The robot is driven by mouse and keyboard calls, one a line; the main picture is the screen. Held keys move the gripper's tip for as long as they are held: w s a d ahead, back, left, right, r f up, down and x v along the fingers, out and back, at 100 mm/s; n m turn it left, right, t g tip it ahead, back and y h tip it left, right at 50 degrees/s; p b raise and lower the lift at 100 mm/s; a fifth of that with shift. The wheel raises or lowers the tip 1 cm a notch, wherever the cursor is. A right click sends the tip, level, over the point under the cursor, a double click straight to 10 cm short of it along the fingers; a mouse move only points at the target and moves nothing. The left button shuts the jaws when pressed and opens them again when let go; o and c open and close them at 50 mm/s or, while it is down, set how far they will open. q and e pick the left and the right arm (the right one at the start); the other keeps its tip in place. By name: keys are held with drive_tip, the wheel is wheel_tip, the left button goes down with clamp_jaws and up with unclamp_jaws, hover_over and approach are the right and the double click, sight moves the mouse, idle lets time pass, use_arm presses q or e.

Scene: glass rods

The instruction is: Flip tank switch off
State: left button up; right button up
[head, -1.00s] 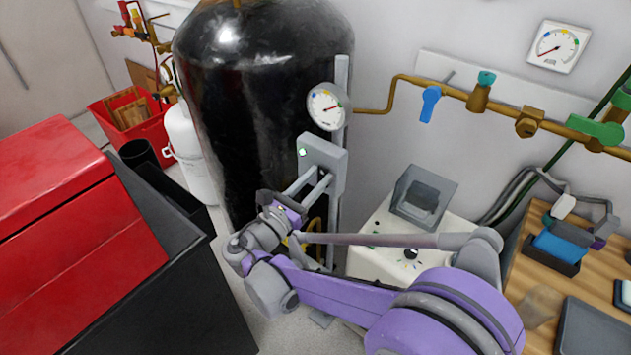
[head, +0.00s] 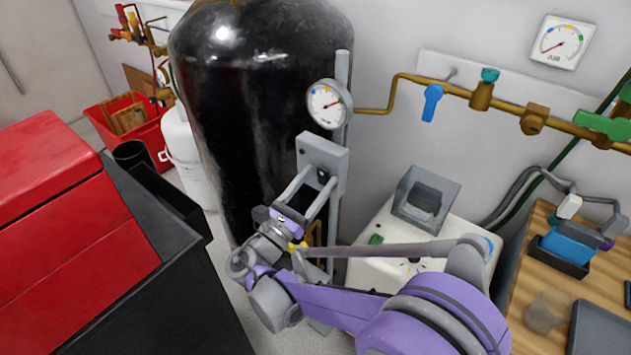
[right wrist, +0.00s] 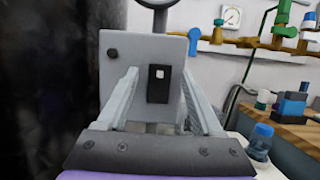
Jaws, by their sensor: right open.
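The grey switch box (head: 322,155) is mounted on a grey post beside the large black tank (head: 245,95). The right wrist view shows its front face (right wrist: 122,72) with a black rocker switch (right wrist: 158,88) that has a small white mark near its top. A small round indicator (right wrist: 112,54) at the face's upper left is dark. My right gripper (head: 318,179) is open and empty, its fingertips close to the lower part of the box. In the right wrist view my right gripper (right wrist: 160,76) has a finger on either side of the switch; contact cannot be told.
A round gauge (head: 328,104) sits just above the box. A brass pipe (head: 455,88) with a blue valve handle (head: 432,102) runs along the wall. A white machine (head: 385,268) and a wooden bench (head: 530,285) stand at right. A red-topped black cabinet (head: 75,215) is at left.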

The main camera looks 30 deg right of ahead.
drive_tip(key=v, duration=1)
drive_tip(key=shift+s+a, duration=0.15)
drive_tip(key=shift+a, duration=0.2)
drive_tip(key=shift+d+f, duration=0.1)
drive_tip(key=shift+d, duration=0.05)
